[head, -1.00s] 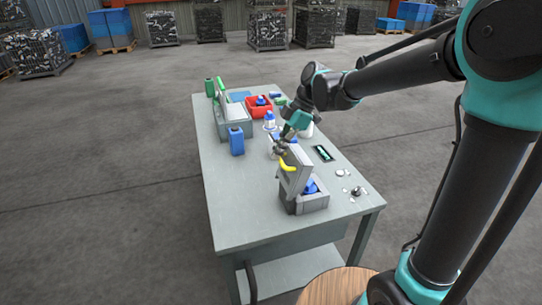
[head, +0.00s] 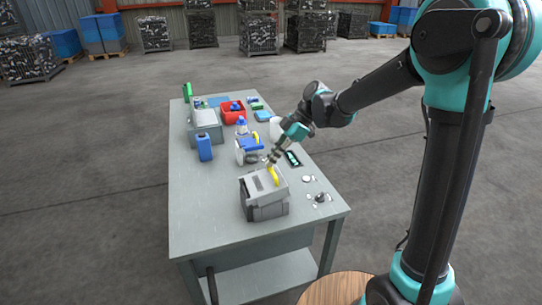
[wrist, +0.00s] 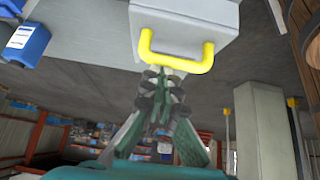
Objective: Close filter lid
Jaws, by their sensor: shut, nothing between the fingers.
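The grey filter box (head: 266,208) stands near the front of the table. Its lid (head: 259,184) lies down over the box top; I cannot tell whether a small gap is left under it. The lid carries a yellow handle (head: 272,176), which also shows in the wrist view (wrist: 176,58). My gripper (head: 270,160) is just beyond the handle, beside the lid's far edge. In the wrist view my fingers (wrist: 163,82) are together and empty, close to the handle; I cannot tell whether they touch it.
A blue bottle (head: 204,147), a second grey box (head: 205,118), a red bin (head: 233,113) and a blue-and-white item (head: 249,145) stand farther back. The table's front left is clear.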

